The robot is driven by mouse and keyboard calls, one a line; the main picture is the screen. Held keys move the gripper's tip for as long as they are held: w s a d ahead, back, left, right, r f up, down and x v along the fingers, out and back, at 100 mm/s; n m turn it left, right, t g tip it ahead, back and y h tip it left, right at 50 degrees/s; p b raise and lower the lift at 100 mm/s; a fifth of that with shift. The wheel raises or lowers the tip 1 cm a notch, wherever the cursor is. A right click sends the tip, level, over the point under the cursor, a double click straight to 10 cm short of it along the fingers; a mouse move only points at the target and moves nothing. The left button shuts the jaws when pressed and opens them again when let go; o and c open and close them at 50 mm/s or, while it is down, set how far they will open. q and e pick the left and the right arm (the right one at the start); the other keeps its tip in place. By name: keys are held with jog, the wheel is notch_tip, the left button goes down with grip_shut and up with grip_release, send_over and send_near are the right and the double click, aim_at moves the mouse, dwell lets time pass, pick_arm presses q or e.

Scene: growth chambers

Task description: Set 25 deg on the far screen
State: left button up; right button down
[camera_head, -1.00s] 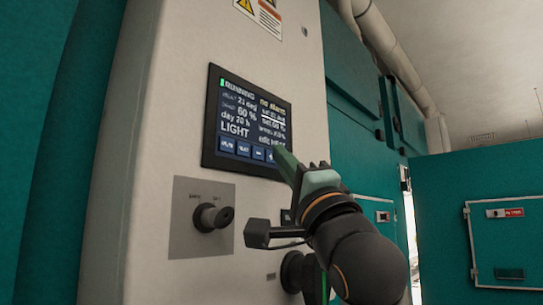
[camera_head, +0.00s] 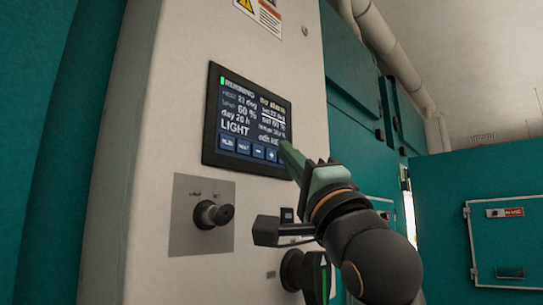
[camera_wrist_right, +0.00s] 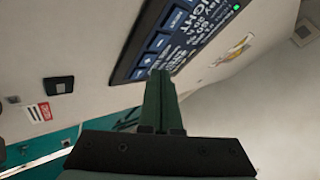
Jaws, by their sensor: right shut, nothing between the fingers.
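The screen (camera_head: 248,119) is a dark panel on the pale chamber front, tilted in the head view. It reads RUNNING, 21 deg, 60 %, day 20 h, LIGHT and a set line that looks like 22 deg, partly blurred. A row of blue buttons runs along its bottom, with minus and plus (camera_head: 271,155) at the right. My right gripper (camera_head: 285,147) is shut and empty, its tip just off the screen's lower right corner. In the right wrist view the shut fingers (camera_wrist_right: 160,78) point at the screen (camera_wrist_right: 185,38) near its button row. My left gripper is out of view.
Below the screen are a black knob (camera_head: 213,215) on a grey plate and a rotary switch (camera_head: 308,274) with a green mark, close under my right arm. Teal cabinets (camera_head: 500,215) stand at the right. A warning label (camera_head: 262,12) sits above.

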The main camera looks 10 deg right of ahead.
jog(key=shift+s+d+b, duration=0.3)
jog(key=shift+s+d, duration=0.5)
jog(key=shift+s, duration=0.2)
jog(key=shift+s+d+b, duration=0.3)
jog(key=shift+s+d, duration=0.45)
jog(key=shift+s, duration=0.2)
dwell(1.2)
